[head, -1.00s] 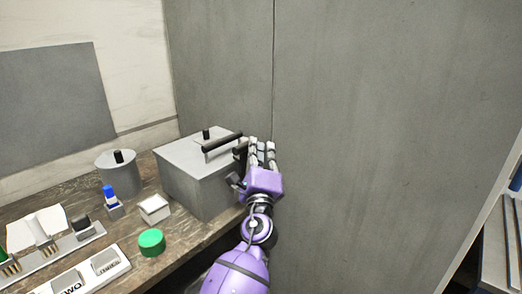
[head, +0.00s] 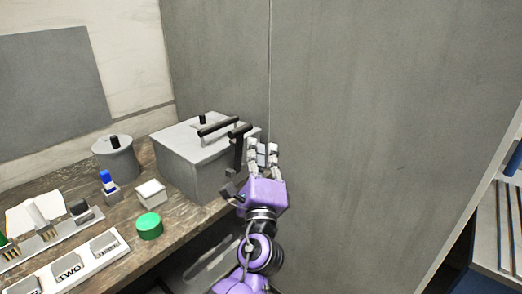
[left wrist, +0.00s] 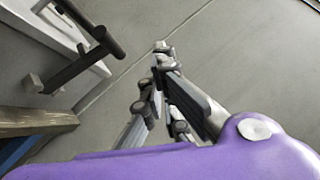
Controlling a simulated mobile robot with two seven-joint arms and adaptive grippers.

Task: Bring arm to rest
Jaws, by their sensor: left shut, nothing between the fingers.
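A grey box (head: 185,172) stands at the right end of the counter. A black bar handle (head: 218,126) lies across its top. A black T-shaped lever (head: 238,152) shows at the box's right side, close to upright in the head view. Black bars on a pale box edge also show in the left wrist view, including a slanted bar (left wrist: 75,68). My left gripper (head: 262,148) is just right of the lever, apart from it. In the left wrist view its fingers (left wrist: 165,58) are together and empty, pointing at bare grey surface. My right gripper is out of view.
A grey lidded pot (head: 116,160), a green cylinder (head: 149,226), a small white box (head: 151,193) and a labelled block strip (head: 70,268) sit on the counter. A grey panel (head: 390,120) fills the right. A shelf unit (head: 490,230) stands far right.

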